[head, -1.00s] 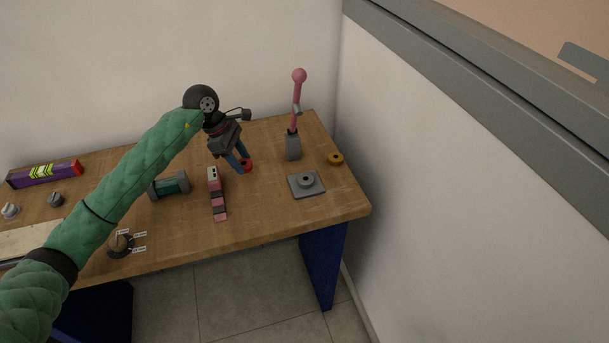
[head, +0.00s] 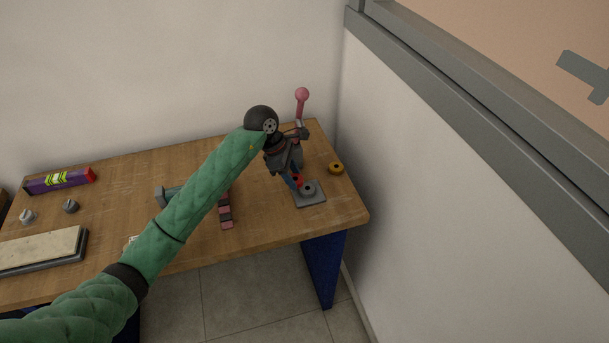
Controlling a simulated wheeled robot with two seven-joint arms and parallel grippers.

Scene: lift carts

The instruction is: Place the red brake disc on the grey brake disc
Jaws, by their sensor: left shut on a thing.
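The red brake disc (head: 298,179) is small and partly hidden by the blue fingers of my left gripper (head: 295,181), which is shut on it. The grey brake disc (head: 309,188) is a round piece with a central hole, on a square grey plate (head: 313,200) at the right end of the bench. In the picture the red disc is just up and left of the grey disc, very close to it. I cannot tell whether they touch. My right gripper is not in view.
A lever with a pink knob (head: 302,94) stands behind my gripper. A yellow ring (head: 336,168) lies right of the plate. A pink and dark piece (head: 226,213) lies to the left, partly behind my arm. The wooden bench (head: 264,223) is clear in front.

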